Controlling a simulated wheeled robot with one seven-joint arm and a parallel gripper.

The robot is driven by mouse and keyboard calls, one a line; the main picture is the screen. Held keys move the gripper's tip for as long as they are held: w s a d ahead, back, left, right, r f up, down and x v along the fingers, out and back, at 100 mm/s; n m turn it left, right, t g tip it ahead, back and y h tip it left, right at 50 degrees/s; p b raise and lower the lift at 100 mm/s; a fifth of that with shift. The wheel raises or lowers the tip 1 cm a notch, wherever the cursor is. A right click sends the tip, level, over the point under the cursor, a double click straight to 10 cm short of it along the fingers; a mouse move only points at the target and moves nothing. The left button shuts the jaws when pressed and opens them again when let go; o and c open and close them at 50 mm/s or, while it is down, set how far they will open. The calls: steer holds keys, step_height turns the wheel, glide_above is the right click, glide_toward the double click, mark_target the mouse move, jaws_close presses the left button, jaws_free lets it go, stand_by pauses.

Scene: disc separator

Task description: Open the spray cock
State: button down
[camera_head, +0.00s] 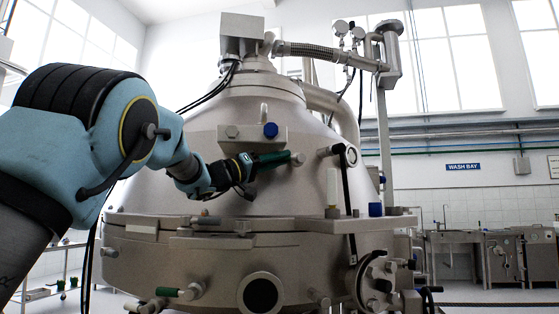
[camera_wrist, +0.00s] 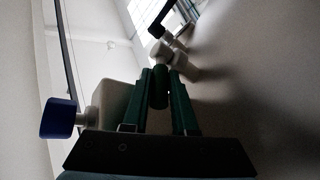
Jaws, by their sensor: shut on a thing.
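My gripper (camera_head: 280,160) reaches in from the left against the upper front of the large grey separator body. In the wrist view its two green fingers (camera_wrist: 164,82) stand on either side of a dark green handle (camera_wrist: 158,92) and are shut on it. The handle leads to a pale round valve body (camera_wrist: 160,52), whose pale end (camera_head: 298,159) shows just right of the fingers in the head view. I take this to be the spray cock. Most of the handle is hidden by the fingers in the head view, and its exact turn is hard to tell.
A blue knob (camera_head: 270,130) on a pale block sits just above my gripper; it also shows in the wrist view (camera_wrist: 58,118). A black-handled lever (camera_head: 349,180) hangs to the right. Another green handle (camera_head: 167,292) is low on the machine (camera_head: 180,260).

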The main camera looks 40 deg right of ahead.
stand_by(0.7)
steer(key=shift+f+h+b, duration=0.3)
steer(key=shift+f+b, duration=0.2)
steer(key=shift+b, duration=0.35)
steer(key=shift+h+b, duration=0.4)
steer(key=shift+b, duration=0.05)
steer(key=c, duration=1)
jaws_free()
steer(key=shift+r, duration=0.1)
